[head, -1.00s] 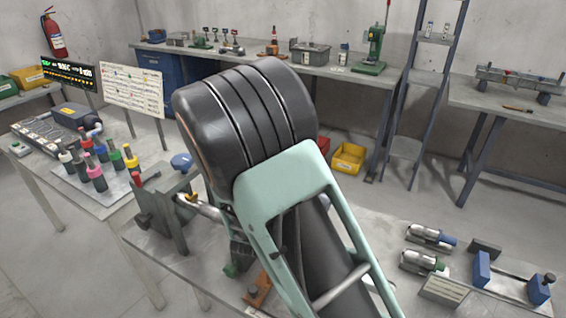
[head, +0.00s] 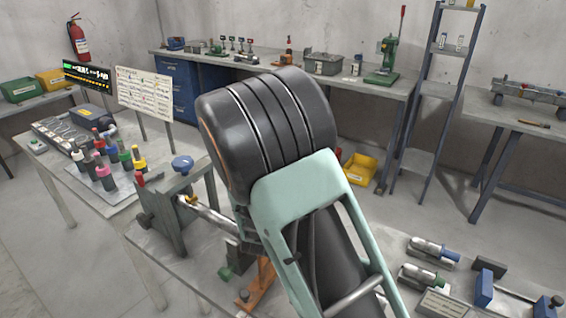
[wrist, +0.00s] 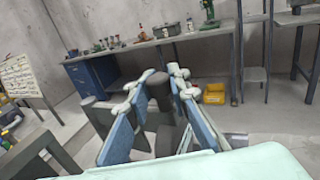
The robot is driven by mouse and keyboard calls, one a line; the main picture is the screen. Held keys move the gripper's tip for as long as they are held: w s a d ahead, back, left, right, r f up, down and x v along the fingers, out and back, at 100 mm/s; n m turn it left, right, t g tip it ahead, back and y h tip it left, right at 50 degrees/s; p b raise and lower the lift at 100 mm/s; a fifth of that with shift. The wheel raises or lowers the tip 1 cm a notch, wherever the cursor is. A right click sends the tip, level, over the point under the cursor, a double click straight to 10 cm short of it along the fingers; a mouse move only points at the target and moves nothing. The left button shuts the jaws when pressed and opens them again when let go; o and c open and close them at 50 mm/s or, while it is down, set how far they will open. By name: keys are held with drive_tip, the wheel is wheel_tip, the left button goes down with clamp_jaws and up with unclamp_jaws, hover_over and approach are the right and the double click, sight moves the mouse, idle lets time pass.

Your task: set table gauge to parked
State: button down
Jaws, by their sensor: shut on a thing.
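My gripper (wrist: 156,82) shows in the wrist view with its two blue-and-white fingers on either side of a dark grey upright post or knob (wrist: 159,105). It is shut on that dark part, whose lower end is partly hidden. In the head view my own arm covers the gripper. I cannot tell for certain which part is the table gauge. On the front table stands a grey fixture (head: 170,225) with a blue knob (head: 182,163), a red lever and a metal shaft (head: 213,218). An orange piece (head: 257,285) and a green knob stand beside my arm.
Coloured-cap bottles (head: 104,175) stand on the left table. A status display (head: 87,75) and a text board (head: 145,93) stand behind. Metal cylinders (head: 431,250) and a blue-ended clamp (head: 484,289) lie at the front right. A ladder (head: 436,100) leans behind.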

drive_tip(key=shift+d+f, duration=0.1)
drive_tip(key=shift+d, duration=0.35)
drive_tip(key=c, duration=1.8)
unclamp_jaws()
drive_tip(key=shift+a, duration=0.1)
drive_tip(key=shift+a, duration=0.1)
drive_tip(key=s+a, duration=0.2)
drive_tip(key=s, duration=1)
